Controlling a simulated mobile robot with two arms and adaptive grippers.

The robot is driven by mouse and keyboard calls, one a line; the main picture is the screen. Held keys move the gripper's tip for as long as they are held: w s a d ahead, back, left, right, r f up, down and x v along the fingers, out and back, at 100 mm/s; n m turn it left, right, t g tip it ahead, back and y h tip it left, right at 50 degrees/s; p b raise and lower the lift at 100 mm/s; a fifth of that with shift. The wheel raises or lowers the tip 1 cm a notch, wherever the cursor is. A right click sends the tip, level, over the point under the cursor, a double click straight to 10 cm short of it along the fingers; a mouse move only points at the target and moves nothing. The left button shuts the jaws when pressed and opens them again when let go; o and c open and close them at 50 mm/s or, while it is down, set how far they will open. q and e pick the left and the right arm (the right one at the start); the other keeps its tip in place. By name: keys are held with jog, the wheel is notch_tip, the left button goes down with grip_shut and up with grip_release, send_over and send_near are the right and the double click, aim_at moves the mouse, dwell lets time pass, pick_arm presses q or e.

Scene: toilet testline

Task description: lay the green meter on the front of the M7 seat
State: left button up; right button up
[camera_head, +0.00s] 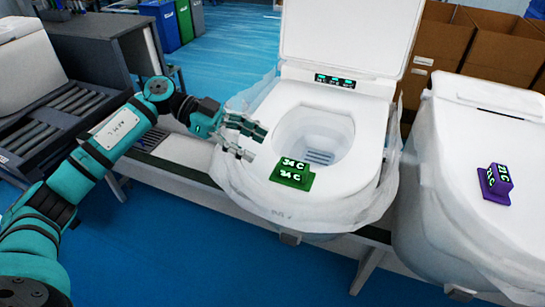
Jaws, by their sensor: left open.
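The green meter (292,172) reads "34 C" and lies on the front of the white seat (345,188) of the middle toilet, whose lid is raised. No M7 label is readable on this toilet. My left gripper (254,143) reaches in from the left over the seat's left side. Its fingers are apart and empty, just up and left of the meter, with a small gap to it. My right gripper is not in view.
A purple meter (496,183) lies on the closed toilet (455,150) at the right. Plastic wrap (375,212) hangs around the middle toilet. Cardboard boxes (440,45) stand behind, and a roller conveyor (70,100) is at the left. Blue floor (200,250) is clear in front.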

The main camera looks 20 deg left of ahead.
pick_arm(q)
jog(key=shift+v, duration=2.1)
